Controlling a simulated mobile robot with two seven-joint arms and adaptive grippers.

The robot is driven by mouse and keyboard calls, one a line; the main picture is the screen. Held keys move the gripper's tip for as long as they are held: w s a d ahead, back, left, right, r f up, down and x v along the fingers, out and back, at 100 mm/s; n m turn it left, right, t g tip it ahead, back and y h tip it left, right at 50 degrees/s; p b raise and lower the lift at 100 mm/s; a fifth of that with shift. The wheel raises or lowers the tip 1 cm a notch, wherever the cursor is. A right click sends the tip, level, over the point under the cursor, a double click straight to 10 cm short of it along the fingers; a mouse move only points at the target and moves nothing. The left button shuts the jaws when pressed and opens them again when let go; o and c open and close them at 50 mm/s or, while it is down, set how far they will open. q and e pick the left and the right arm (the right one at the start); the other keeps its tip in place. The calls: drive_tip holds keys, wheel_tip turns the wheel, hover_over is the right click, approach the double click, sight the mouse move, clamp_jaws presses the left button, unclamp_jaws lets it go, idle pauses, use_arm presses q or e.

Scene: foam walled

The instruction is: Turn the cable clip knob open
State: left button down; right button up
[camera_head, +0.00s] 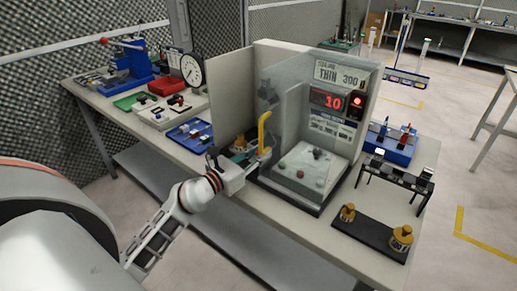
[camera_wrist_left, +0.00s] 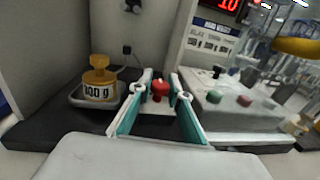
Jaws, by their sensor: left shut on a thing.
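In the left wrist view, a small red knob (camera_wrist_left: 159,88) stands on a pale block between my fingertips; I take it to be the cable clip knob. My left gripper (camera_wrist_left: 162,97) has its teal-padded fingers on either side of the knob and is shut on it. In the head view my left gripper (camera_head: 250,163) reaches in from the left to the base of the weighing booth (camera_head: 300,140), near its yellow handle (camera_head: 264,130). The gripper hides the knob there. Which way the knob is turned cannot be told. My right gripper is not in view.
The scale platform with small buttons (camera_wrist_left: 243,100) is on the right. The booth display (camera_head: 333,100) reads 10. Blue tray (camera_head: 190,133) and dial gauge (camera_head: 191,70) stand further left on the bench.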

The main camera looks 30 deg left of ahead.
use_arm(q)
drive_tip(key=shift+f, duration=0.1)
idle(0.3)
drive_tip(key=c, duration=2.1)
unclamp_jaws()
drive_tip(key=shift+c, duration=0.2)
drive_tip(key=shift+s, duration=0.2)
drive_tip(key=s, duration=0.3)
drive_tip(key=s+a, duration=0.1)
drive_tip(key=s, duration=0.3)
drive_tip(key=s+a, duration=0.1)
drive_tip(key=s, duration=0.3)
drive_tip(key=shift+s+a, duration=0.15)
drive_tip(key=shift+s, duration=0.1)
